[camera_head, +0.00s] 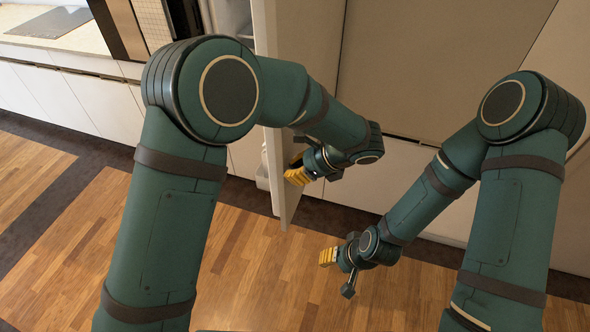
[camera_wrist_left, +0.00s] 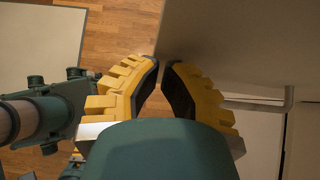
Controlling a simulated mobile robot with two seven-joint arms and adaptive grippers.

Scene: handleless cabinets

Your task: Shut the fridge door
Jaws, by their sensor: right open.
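The fridge door (camera_head: 273,165) stands open in the head view, seen nearly edge-on as a tall pale panel. Part of the fridge's light interior (camera_head: 232,18) shows to its left at the top. My left gripper (camera_head: 291,175) is at the right side of the door, close to its lower part; I cannot tell if it touches. In the left wrist view, the two yellow fingers (camera_wrist_left: 160,72) have tips close together with nothing seen between them, beside a large beige panel (camera_wrist_left: 240,40) that looks like the door. My right gripper (camera_head: 325,257) is open and empty, lower right of the door.
Flat handleless cabinet fronts (camera_head: 440,60) fill the back right. A counter with a dark cooktop (camera_head: 50,22) is at the far left, above white cabinets (camera_head: 105,105). The wooden floor (camera_head: 245,265) below the door is clear apart from my arms.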

